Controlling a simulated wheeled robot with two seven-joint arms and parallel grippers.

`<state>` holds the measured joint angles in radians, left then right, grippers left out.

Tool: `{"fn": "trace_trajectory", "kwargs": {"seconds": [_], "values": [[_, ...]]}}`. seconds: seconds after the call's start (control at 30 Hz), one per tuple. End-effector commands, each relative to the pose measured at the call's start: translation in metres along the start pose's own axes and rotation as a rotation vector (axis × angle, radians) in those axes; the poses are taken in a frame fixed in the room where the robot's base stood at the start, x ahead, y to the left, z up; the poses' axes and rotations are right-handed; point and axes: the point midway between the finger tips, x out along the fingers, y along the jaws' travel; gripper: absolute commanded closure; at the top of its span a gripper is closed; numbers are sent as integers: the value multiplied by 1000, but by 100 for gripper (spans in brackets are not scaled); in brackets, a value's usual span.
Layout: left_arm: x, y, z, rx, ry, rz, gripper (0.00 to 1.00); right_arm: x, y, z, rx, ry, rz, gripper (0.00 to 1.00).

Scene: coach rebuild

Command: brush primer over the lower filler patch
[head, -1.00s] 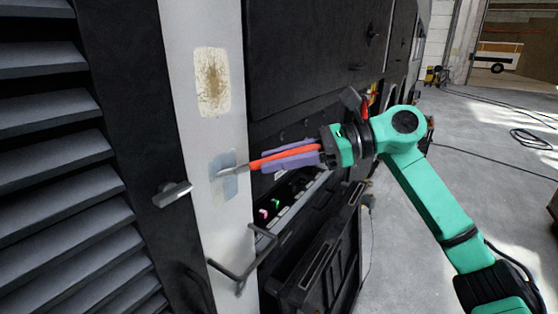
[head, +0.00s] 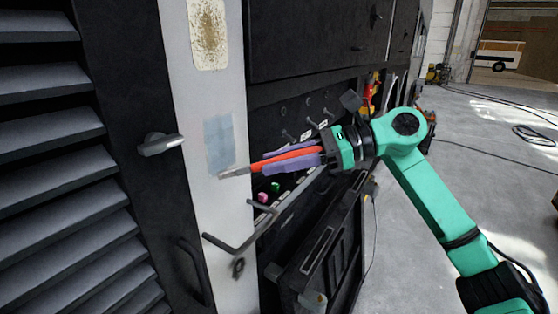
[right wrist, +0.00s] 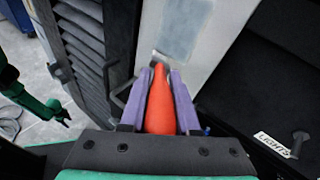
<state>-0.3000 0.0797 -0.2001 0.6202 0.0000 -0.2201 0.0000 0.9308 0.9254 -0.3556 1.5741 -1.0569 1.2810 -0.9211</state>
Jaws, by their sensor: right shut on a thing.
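The lower filler patch (head: 219,143) is a blue-grey rectangle on the pale post (head: 235,215). It also shows at the top of the right wrist view (right wrist: 182,32). My right gripper (head: 266,165), with purple fingers, is shut on the red-orange handle of a brush (head: 290,154). The brush points left, its grey tip at the patch's bottom edge; I cannot tell whether it touches. The handle lies between both fingers in the right wrist view (right wrist: 160,108). A green arm part with a dark end (right wrist: 62,116), seemingly my left arm, shows there; its jaws are unclear.
A rusty, cream-edged patch (head: 208,32) is higher on the post. A dark handle (head: 160,143) juts out left of the post, and a bent bar (head: 235,246) sticks out below the brush. An open dark compartment lies right of the post. Cables cross the floor.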

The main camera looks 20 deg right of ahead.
Motion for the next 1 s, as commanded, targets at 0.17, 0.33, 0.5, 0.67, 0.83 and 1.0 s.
{"fn": "trace_trajectory", "kwargs": {"seconds": [0.17,0.33,0.5,0.67,0.83,1.0], "values": [[1,0,0,0,0,0,45,-2,1,0,-1,0,-1,100],[20,0,2,0,0,0,45,-16,11,-7,-2,1,-3,100],[35,1,3,0,0,0,45,-34,22,-10,-1,1,-3,100],[45,1,4,0,0,0,45,-48,32,-11,-1,1,-1,100],[43,1,4,0,0,0,45,-50,33,-7,-1,0,0,100],[46,1,4,0,0,0,45,-52,34,-9,-1,0,-1,100]]}}
